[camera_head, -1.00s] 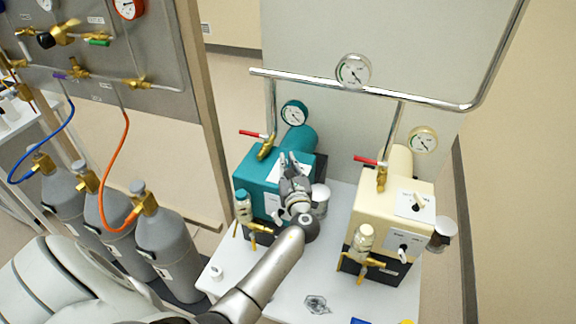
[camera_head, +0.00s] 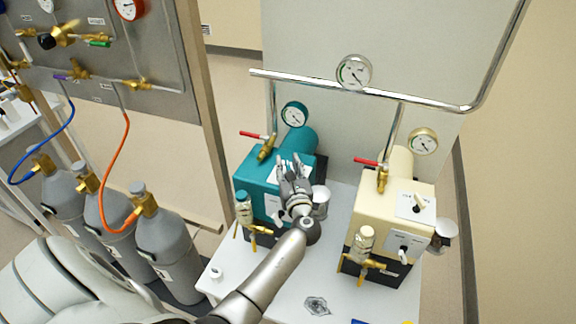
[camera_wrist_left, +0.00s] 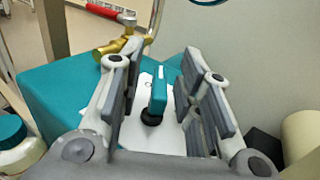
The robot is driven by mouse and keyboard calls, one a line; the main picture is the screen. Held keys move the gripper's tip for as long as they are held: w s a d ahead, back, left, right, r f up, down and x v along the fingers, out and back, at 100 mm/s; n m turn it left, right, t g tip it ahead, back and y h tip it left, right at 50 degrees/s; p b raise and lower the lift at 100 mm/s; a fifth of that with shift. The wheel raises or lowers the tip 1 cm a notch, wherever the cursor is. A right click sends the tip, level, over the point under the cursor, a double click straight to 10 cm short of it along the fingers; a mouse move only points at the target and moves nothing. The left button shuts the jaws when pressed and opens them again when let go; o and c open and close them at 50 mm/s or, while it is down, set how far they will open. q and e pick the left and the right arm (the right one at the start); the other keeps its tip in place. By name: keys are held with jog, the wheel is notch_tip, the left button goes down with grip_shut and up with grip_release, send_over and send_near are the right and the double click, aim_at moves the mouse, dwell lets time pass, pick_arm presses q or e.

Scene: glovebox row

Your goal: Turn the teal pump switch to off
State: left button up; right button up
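The teal pump (camera_head: 258,182) stands on the white table, left of the cream pump. Its switch, a teal lever on a dark round base (camera_wrist_left: 157,97), rises from a white plate (camera_wrist_left: 140,130) on top of the pump in the left wrist view. My left gripper (camera_head: 290,162) is over the pump's top. In the left wrist view my left gripper (camera_wrist_left: 165,85) is open, with one finger on each side of the lever and gaps between. In the head view the gripper hides the lever. My right gripper is not in view.
The cream pump (camera_head: 368,222) with its own switch (camera_head: 419,208) stands close to the right. A brass valve with a red handle (camera_head: 252,135) rises behind the teal pump. Grey gas cylinders (camera_head: 165,245) stand to the left.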

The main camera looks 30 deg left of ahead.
pick_arm(q)
jog(key=v, duration=1.1)
jog(key=shift+s+d, duration=0.2)
jog(key=shift+d, duration=0.05)
